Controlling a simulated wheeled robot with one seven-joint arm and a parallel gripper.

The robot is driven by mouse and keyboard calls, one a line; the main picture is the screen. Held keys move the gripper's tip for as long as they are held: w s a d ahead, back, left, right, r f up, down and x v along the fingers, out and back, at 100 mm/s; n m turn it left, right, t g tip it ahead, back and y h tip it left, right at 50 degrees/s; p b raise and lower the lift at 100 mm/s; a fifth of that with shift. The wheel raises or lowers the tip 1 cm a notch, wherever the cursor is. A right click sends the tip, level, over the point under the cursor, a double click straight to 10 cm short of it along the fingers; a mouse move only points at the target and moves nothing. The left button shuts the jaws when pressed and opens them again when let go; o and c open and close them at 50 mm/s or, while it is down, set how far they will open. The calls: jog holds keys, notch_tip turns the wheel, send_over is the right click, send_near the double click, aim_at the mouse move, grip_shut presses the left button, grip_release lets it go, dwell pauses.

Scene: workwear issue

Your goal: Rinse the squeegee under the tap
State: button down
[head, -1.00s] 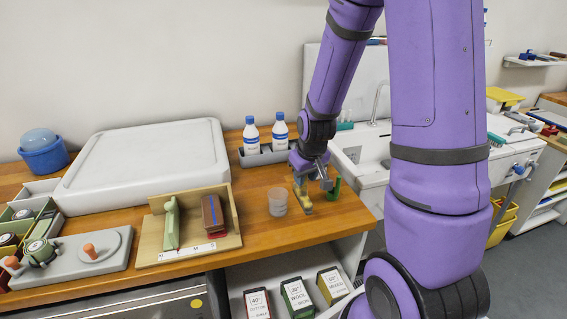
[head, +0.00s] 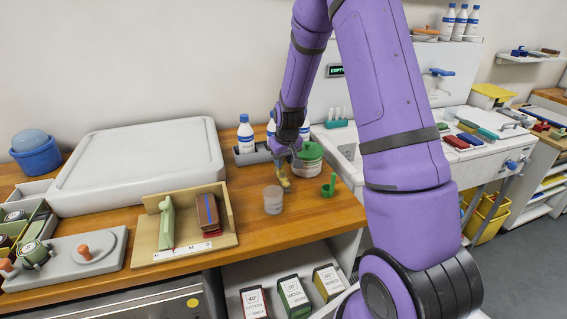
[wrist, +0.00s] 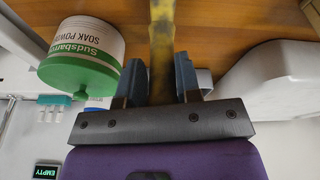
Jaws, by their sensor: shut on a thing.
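My gripper (wrist: 156,82) is shut on a worn yellow, upright-looking thing (wrist: 162,45), seen between its two blue-grey fingers in the wrist view. In the head view my gripper (head: 288,162) and the yellow thing (head: 284,180) are over the wooden counter, behind and right of a clear cup. I cannot tell from its visible part whether it is the squeegee. A tap with a blue handle (head: 440,72) is on the white panel at the right, far from my gripper. My arm hides much of the sink area.
A green-lidded soak powder tub (head: 310,158) is close right of my gripper, also in the wrist view (wrist: 85,58). A clear cup (head: 273,200), a green holder (head: 329,186) and bottles (head: 245,135) are nearby. Coloured blocks (head: 462,140) lie on the right-hand ledge.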

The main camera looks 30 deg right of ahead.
jog(key=shift+f, duration=0.6)
jog(key=c, duration=0.8)
grip_release()
jog(key=shift+f, duration=0.15)
jog(key=s+a+v, duration=0.1)
jog(key=a+v, duration=0.1)
jog(key=v, duration=0.8)
jog(key=s+a+f+v, duration=0.1)
jog(key=v, duration=0.9)
jog(key=s+a+r, duration=0.3)
jog(key=s+r, duration=0.1)
jog(key=s, duration=0.4)
jog(key=s+a+r+t, duration=0.1)
jog(key=s+a+r, duration=0.2)
jog(key=s, duration=0.6)
jog(key=s+a+r+t, duration=0.1)
jog(key=s+a+r, duration=0.3)
jog(key=s+r, duration=0.2)
jog(key=shift+s+n+y, duration=0.3)
jog(key=shift+s+n, duration=0.1)
jog(key=shift+s, duration=0.8)
